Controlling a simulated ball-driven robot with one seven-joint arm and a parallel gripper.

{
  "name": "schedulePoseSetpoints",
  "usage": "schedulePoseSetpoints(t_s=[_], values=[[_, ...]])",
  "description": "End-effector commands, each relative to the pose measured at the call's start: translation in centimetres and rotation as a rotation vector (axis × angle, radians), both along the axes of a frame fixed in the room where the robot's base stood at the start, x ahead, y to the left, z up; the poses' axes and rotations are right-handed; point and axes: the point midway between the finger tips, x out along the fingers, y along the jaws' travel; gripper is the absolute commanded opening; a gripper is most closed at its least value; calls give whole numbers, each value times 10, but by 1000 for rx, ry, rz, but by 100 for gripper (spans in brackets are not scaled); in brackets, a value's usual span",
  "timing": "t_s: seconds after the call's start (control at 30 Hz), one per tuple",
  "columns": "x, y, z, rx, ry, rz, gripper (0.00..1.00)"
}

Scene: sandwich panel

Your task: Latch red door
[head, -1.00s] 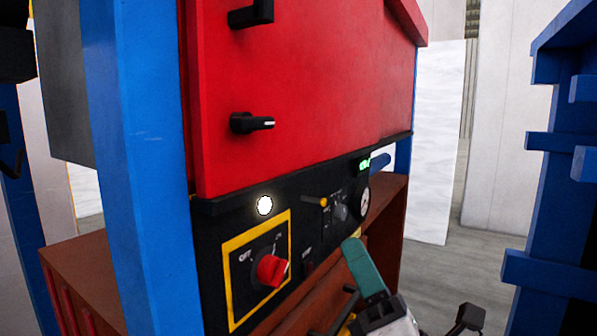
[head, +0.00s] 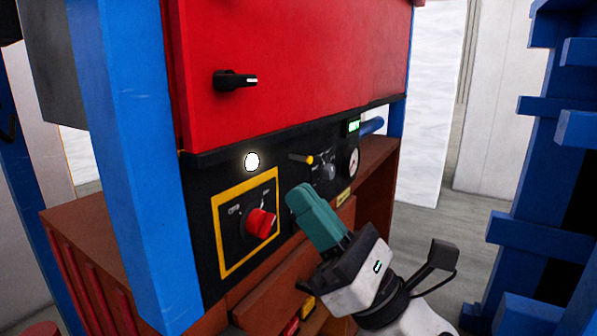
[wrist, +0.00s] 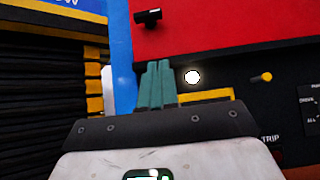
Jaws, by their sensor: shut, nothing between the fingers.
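The red door (head: 300,60) fills the upper middle of the head view and looks closed against the frame. A black latch handle with a white mark (head: 236,79) sits near its lower left corner, pointing sideways to the right. In the wrist view the red door (wrist: 240,25) is at the top, with the black handle (wrist: 148,16) at its upper left. My gripper (head: 300,194) has teal fingers, shut and empty, in front of the black control panel, below and right of the handle. In the wrist view its fingers (wrist: 157,70) point up, below the handle and apart from it.
The black panel (head: 285,150) carries a lit white lamp (head: 252,161), a red rotary switch (head: 261,223) in a yellow frame, a yellow-tipped lever (head: 303,159) and a gauge (head: 353,162). A blue post (head: 140,170) stands left. Blue racking (head: 520,230) stands right, with open floor between.

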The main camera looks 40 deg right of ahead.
Motion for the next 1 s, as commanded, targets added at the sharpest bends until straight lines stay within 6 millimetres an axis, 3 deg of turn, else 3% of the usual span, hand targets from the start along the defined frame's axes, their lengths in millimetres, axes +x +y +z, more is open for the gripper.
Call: schedulePoseSetpoints(t_s=[0.03, 0.43, 0.7, 1.0], values=[[6, 2, 12, -1, -1, 1, 0], [59, 20, 68, 0, -1, 2, 0], [56, 19, 95, 0, 0, 0, 0], [56, 19, 100, 0, 0, 0, 0]])
